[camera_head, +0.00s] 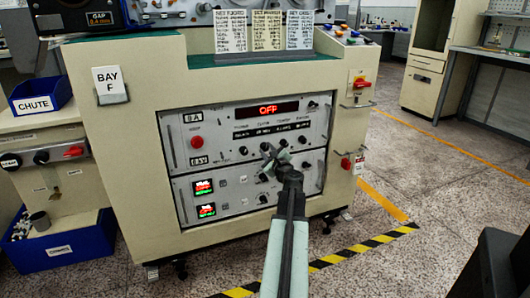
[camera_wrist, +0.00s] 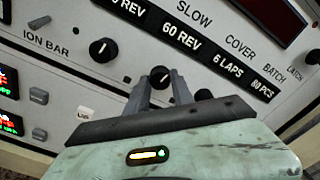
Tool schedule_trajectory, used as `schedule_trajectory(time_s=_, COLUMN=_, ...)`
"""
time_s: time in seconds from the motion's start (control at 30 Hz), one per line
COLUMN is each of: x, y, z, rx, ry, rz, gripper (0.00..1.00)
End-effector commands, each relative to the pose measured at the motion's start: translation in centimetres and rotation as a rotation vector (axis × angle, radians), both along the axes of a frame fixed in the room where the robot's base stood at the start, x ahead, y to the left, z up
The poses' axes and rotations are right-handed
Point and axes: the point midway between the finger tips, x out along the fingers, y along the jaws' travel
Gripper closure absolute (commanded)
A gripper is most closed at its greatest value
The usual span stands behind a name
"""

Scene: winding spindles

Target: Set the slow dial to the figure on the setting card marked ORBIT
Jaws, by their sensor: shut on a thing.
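The slow dial is a black knob with a white pointer line, seen in the wrist view (camera_wrist: 160,76) below the SLOW label and a readout of 60 REV (camera_wrist: 181,36). My gripper (camera_wrist: 162,88) has its fingers either side of this dial and is shut on it. In the head view my gripper (camera_head: 272,158) is at the lower front of the control panel (camera_head: 225,150) and hides part of the dial row. Three white setting cards, left (camera_head: 231,31), middle (camera_head: 267,30) and right (camera_head: 300,30), stand on the ledge above. Their print is too small to read surely.
Neighbouring knobs sit close on the left (camera_wrist: 103,50) and the right (camera_wrist: 204,95). A red display (camera_head: 268,109) reads OFF. A red knob (camera_head: 197,142) is on the panel's left. A blue CHUTE bin (camera_head: 40,94) stands left.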

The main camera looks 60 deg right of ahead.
Motion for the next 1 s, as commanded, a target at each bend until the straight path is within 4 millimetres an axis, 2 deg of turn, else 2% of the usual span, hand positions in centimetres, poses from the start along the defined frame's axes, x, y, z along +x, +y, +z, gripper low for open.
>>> schedule_trajectory(time_s=0.07, x=0.54, y=0.03, z=-0.12, rx=-0.010, ry=0.010, rz=0.017, gripper=1.00)
schedule_trajectory(time_s=1.0, x=0.41, y=-0.57, z=-0.03, rx=-0.399, ry=0.300, rz=0.009, gripper=1.00)
